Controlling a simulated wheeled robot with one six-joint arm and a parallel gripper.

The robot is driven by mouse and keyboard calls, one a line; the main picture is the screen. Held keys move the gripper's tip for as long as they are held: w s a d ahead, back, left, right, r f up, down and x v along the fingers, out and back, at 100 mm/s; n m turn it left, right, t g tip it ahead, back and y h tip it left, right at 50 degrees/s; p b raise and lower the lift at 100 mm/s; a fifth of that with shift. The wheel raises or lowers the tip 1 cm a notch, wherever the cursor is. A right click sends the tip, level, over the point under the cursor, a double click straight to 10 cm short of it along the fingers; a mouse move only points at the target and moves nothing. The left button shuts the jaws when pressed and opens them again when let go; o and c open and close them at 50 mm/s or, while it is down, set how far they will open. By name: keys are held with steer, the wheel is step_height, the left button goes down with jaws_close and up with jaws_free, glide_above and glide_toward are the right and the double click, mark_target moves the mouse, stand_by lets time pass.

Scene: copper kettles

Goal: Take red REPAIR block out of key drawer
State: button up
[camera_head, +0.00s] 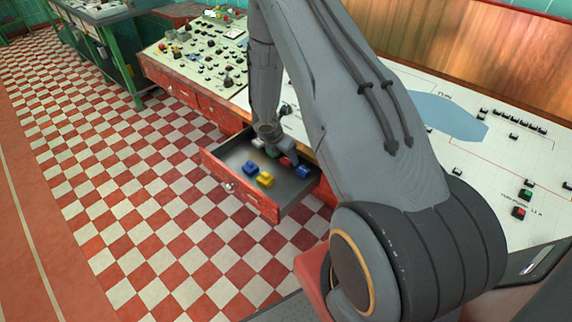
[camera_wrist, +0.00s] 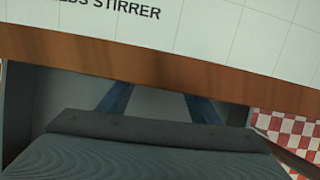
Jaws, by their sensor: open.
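The key drawer (camera_head: 237,190) is pulled out, with a red front and a dark tray. A red block (camera_head: 287,161) lies in its rear part, close beside my gripper and partly hidden by it. My gripper (camera_head: 283,151) reaches down into the rear of the drawer, its jaws open. Its fingertips are hard to make out in the head view. In the wrist view, a dark ribbed part fills the bottom and hides most of the drawer interior. No red block shows there, and no block lettering is legible.
The drawer also holds yellow blocks (camera_head: 265,180), a blue block (camera_head: 303,171) on the right, another blue block (camera_head: 250,167), and a green block (camera_head: 271,153). The white desk panel's wooden edge (camera_wrist: 150,68) overhangs the drawer's rear. Checkered floor (camera_head: 150,190) in front is clear.

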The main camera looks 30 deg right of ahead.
steer(key=shift+x, duration=0.75)
steer(key=c, duration=1.1)
steer(key=shift+r, duration=0.1)
